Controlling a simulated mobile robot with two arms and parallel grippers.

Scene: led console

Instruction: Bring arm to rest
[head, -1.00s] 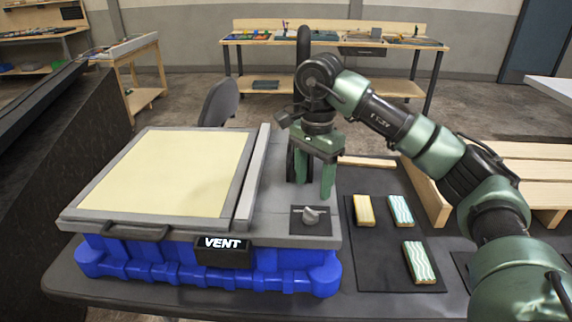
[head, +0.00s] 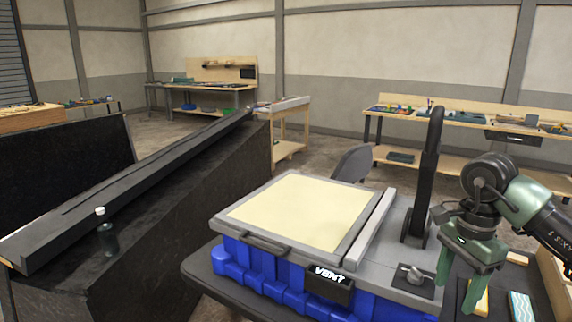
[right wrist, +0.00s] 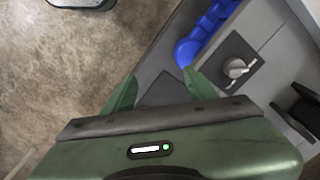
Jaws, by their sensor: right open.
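My right gripper (head: 458,288) hangs at the right of the head view, fingers pointing down, open and empty. The console has a blue base (head: 262,272) and a cream panel (head: 302,212). My left gripper is not in view.
A black post (head: 428,170) stands on the console behind the knob. A sign (head: 329,282) reading VENT is on its front. A teal wavy-striped block (head: 520,306) lies at the lower right. A long black sloped structure (head: 170,210) fills the left. A chair (head: 352,164) stands behind.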

